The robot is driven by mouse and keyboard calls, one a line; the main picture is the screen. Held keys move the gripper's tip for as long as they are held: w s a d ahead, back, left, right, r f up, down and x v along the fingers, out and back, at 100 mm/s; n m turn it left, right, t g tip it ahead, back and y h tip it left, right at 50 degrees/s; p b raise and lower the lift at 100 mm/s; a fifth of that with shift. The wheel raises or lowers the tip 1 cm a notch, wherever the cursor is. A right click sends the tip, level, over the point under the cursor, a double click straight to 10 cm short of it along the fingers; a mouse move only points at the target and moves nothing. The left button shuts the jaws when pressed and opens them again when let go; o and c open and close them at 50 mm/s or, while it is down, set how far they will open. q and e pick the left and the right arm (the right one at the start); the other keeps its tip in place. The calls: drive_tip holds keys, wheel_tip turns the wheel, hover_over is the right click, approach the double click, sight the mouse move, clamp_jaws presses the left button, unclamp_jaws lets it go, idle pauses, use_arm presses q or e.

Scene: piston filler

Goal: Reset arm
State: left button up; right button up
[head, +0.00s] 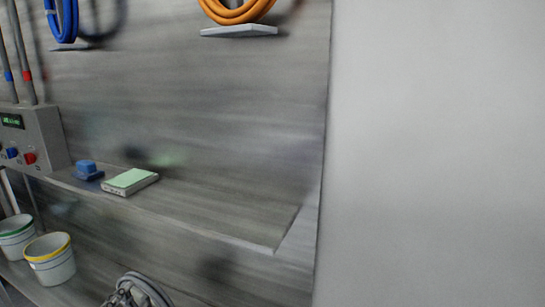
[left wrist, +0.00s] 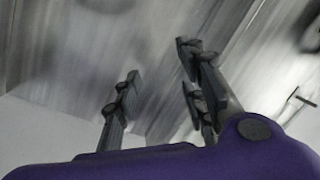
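My left gripper (left wrist: 160,85) shows in the left wrist view, with dark fingers on a purple body. Its fingers stand apart, with nothing held between them. The scene behind it is blurred. Neither gripper is in the head view, and my right gripper is in neither view.
A grey shelf (head: 220,205) holds a green-topped block (head: 130,181) and a blue object (head: 87,169). A control box (head: 40,140) is at the left. White buckets (head: 50,260) and a grey coil (head: 140,290) sit below. An orange hose (head: 237,12) hangs above. A blank wall (head: 440,150) fills the right.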

use_arm(q)
drive_tip(key=s+d+f+n+g+y, duration=0.35)
drive_tip(key=s+f+n, duration=0.25)
drive_tip(key=s+f, duration=0.9)
drive_tip(key=s+d+f+n+g, duration=0.2)
drive_tip(key=s+d+f, duration=0.3)
drive_tip(key=s, duration=0.3)
drive_tip(key=s+d+f+n+g, duration=0.3)
drive_tip(key=s+d+f+g, duration=0.1)
drive_tip(key=s+f, duration=0.3)
drive_tip(key=shift+s+d+f+n+p, duration=0.3)
drive_tip(key=shift+s+d+f+p, duration=0.15)
drive_tip(key=shift+f, duration=0.35)
drive_tip(key=shift+w, duration=0.1)
